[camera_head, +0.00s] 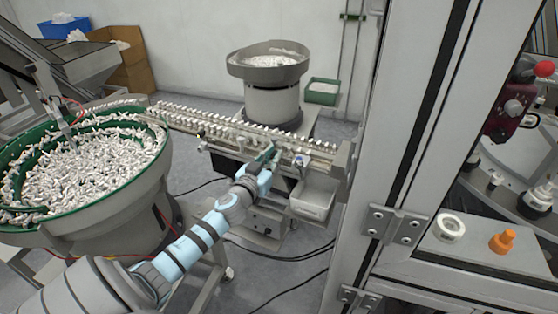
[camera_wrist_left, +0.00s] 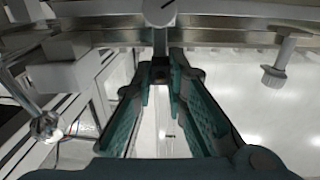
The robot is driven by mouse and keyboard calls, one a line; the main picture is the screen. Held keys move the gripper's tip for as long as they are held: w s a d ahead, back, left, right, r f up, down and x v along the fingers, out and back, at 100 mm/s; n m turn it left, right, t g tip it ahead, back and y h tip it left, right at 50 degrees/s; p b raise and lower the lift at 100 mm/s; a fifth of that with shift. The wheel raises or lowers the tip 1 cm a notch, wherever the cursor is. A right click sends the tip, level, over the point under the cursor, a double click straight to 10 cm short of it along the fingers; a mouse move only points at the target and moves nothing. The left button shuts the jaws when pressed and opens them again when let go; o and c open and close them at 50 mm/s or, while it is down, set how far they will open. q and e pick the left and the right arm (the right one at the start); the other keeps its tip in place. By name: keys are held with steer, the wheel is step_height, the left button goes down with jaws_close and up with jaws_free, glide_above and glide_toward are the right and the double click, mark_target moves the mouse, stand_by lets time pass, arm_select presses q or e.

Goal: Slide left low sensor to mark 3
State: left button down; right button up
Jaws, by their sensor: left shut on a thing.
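My left gripper (camera_head: 268,154) reaches from the lower left to the front side of the linear feed track (camera_head: 215,124), near its right end. In the left wrist view the green fingers of my left gripper (camera_wrist_left: 161,72) close at their tips around a small dark part, which seems to be the low sensor (camera_wrist_left: 160,64), below a round light disc (camera_wrist_left: 160,11) on the rail. In the head view the fingers hide this part. I cannot make out any mark numbers along the rail. My right gripper is not in view.
A green-rimmed bowl feeder (camera_head: 160,165) full of white parts stands at the left. A second bowl feeder (camera_head: 272,98) stands behind the track. A light bin (camera_head: 313,199) hangs below the track's right end. A machine frame post (camera_head: 400,130) rises at the right.

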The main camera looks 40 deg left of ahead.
arm_select(q)
steer(key=a+b, duration=0.1)
steer(key=a, duration=0.1)
steer(key=s+a+b, duration=0.1)
steer(key=a+b, duration=0.1)
steer(key=a, duration=0.1)
steer(key=shift+s+a+f, duration=0.15)
steer(key=shift+a+f, duration=0.15)
steer(key=shift+a+r, duration=0.15)
steer(key=shift+r, duration=0.2)
steer(key=c, duration=1.6)
jaws_free()
steer(key=shift+s, duration=0.15)
steer(key=shift+a, duration=0.2)
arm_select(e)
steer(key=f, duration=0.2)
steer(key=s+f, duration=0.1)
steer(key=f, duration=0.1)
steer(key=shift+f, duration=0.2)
arm_select(q)
steer(key=shift+s, duration=0.1)
steer(key=shift+s+d+f, duration=0.1)
steer(key=shift+s+d, duration=0.05)
steer(key=shift+s, duration=0.15)
steer(key=v, duration=1.1)
